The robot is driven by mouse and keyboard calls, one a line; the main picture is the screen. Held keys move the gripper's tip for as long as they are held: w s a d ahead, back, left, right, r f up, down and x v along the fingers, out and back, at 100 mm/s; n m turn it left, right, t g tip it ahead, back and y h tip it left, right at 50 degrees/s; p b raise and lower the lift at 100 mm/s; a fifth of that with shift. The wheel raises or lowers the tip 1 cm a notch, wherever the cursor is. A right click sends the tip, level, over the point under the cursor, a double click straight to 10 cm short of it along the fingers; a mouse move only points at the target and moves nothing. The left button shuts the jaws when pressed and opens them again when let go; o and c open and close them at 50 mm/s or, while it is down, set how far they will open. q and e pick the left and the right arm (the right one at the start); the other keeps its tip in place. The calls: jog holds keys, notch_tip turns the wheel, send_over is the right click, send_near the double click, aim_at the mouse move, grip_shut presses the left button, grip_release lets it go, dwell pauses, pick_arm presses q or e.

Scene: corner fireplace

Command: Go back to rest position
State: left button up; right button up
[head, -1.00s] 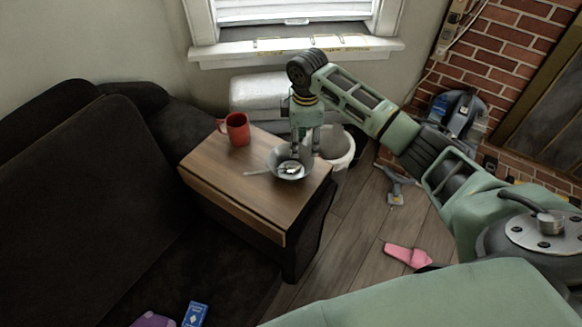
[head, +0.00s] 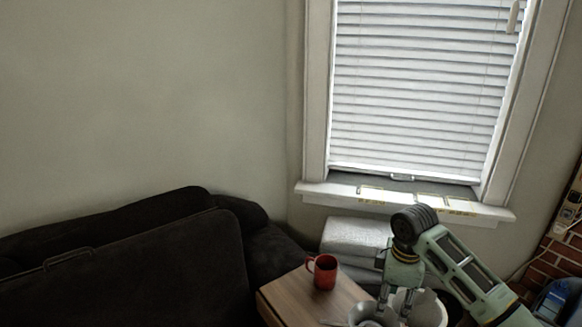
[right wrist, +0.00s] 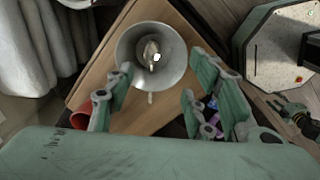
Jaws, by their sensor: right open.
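My right gripper (head: 392,298) points down over the wooden side table (head: 296,301), at the lower edge of the head view. In the right wrist view its fingers (right wrist: 158,88) are spread apart with nothing between them. A grey metal bowl (head: 366,314) sits on the table just below the gripper, partly cut off by the frame edge. In the right wrist view the bowl (right wrist: 128,48) shows whole, with a small shiny item inside, beyond the fingertips.
A red mug (head: 323,272) stands on the table, left of the gripper. A dark sofa (head: 120,262) is at the left.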

jog(key=s+a+f+m+t+y, duration=0.1)
jog(key=s+a+f+m+y, duration=0.15)
jog(key=s+a+f, duration=1.15)
jog(key=s+d+r+m+t+h, duration=0.1)
jog(key=s+d+r+m, duration=0.15)
jog(key=s, duration=0.35)
jog(key=s+d+r+m, duration=0.1)
jog(key=s+m, duration=0.2)
jog(key=s, duration=0.2)
jog(key=s+d+r+m+t+h, duration=0.1)
jog(key=s+d+m, duration=0.15)
jog(key=s, duration=0.35)
notch_tip(320, 180, down, 26)
jog(key=s+r+g, duration=0.1)
jog(key=g, duration=0.1)
jog(key=s+d+f, duration=0.2)
jog(key=s+f, duration=1.5)
jog(key=shift+s+d+g, duration=0.15)
jog(key=shift+s+g, duration=0.05)
jog(key=shift+g, duration=0.2)
